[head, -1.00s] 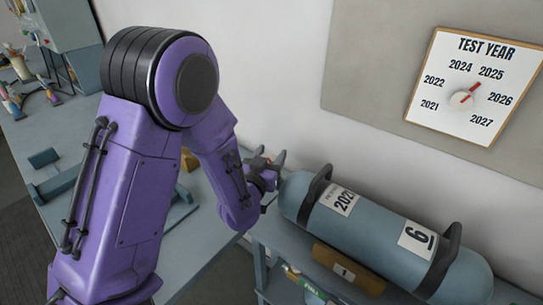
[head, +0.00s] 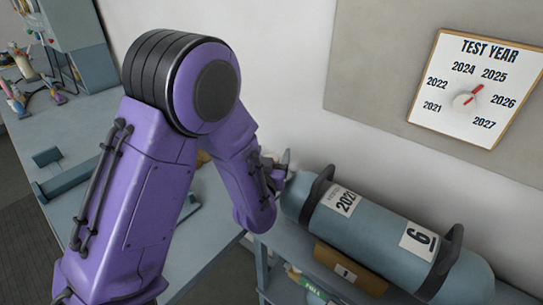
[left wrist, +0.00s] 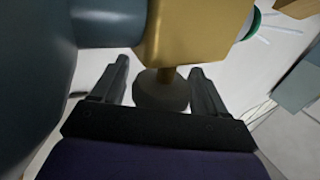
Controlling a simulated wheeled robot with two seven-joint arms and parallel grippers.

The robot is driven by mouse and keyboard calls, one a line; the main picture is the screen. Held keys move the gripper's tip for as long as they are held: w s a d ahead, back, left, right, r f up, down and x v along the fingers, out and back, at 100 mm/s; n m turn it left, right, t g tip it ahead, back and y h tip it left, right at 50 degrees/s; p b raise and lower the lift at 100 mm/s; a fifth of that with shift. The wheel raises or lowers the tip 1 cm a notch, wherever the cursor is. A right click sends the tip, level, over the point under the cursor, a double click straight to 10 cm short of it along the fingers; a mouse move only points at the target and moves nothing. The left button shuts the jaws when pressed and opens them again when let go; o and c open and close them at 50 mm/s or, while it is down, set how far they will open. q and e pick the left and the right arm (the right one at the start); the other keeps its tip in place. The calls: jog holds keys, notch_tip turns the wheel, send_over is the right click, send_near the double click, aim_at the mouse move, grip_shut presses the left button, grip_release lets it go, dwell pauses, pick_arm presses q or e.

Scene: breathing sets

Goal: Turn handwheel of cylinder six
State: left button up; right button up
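Cylinder six (head: 385,238), blue-grey with a "6" label (head: 418,241), lies on a stand at the lower right. In the left wrist view its body (left wrist: 35,60) fills the left side, with a brass valve (left wrist: 195,35) beside it. The dark round handwheel (left wrist: 160,92) sits on a short stem below the valve. My left gripper (left wrist: 160,70) is open, with one finger on each side of the handwheel. A gap shows at the left finger; I cannot tell whether the right finger touches. In the head view my left gripper (head: 277,166) is at the cylinder's left end, mostly hidden by my forearm.
A test-year board (head: 464,92) with a red-marked dial hangs on the wall above. A blue-grey bench (head: 60,130) with small tools stands at the left. Black carrying hoops (head: 322,192) rise from the cylinder.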

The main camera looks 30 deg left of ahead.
pick_arm(q)
jog(key=p+v, duration=0.6)
jog(key=v, duration=0.4)
jog(key=shift+s+d, duration=0.15)
jog(key=shift+s, duration=0.1)
jog(key=shift+f, duration=0.1)
